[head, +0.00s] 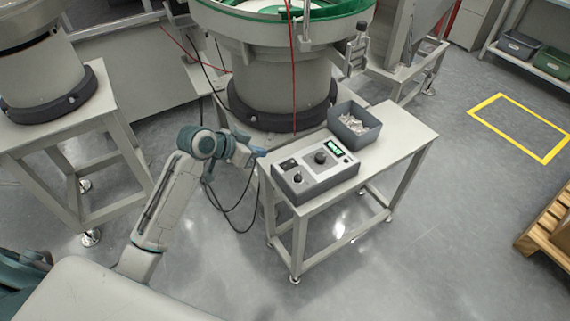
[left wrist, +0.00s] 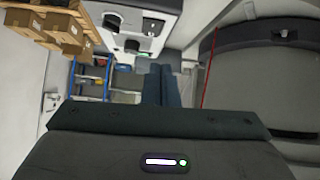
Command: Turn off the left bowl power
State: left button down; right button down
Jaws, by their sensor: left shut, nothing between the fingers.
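A grey control box (head: 316,181) sits on a small steel table. Its top has a black switch (head: 289,164) at the left, a large dark knob (head: 321,156), a lit green display (head: 334,145) and a small black knob (head: 297,178) near the front. My left gripper (head: 259,152) is shut and empty, just left of the box's back left corner, apart from the switch. In the left wrist view its closed fingers (left wrist: 163,84) point toward the box (left wrist: 135,16), which fills the top. The switch's position is too small to tell. My right gripper is out of view.
A dark bin (head: 355,128) of small parts stands behind the box on the table (head: 407,138). A bowl feeder (head: 280,75) rises behind, another (head: 45,75) at the left. Cables hang beside my left arm. The table's right end is clear.

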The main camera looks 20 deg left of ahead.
pick_arm(q)
jog(key=r, duration=0.1)
jog(key=d+r+m, duration=0.1)
jog(key=r, duration=0.1)
jog(key=shift+s+d+r+h, duration=0.15)
jog(key=shift+s+r+h, duration=0.05)
jog(key=shift+s+h, duration=0.2)
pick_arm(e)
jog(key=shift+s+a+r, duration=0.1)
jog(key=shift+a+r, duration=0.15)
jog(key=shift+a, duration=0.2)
pick_arm(q)
send_over(287, 166)
jog(key=f, duration=0.6)
jog(key=shift+s+a, duration=0.25)
jog(key=shift+s, duration=0.05)
jog(key=f, duration=0.2)
jog(key=shift+w+d+f, duration=0.15)
jog(key=shift+w+f, duration=0.05)
jog(key=shift+f, duration=0.15)
jog(key=shift+w+f, duration=0.1)
jog(key=shift+f, duration=0.65)
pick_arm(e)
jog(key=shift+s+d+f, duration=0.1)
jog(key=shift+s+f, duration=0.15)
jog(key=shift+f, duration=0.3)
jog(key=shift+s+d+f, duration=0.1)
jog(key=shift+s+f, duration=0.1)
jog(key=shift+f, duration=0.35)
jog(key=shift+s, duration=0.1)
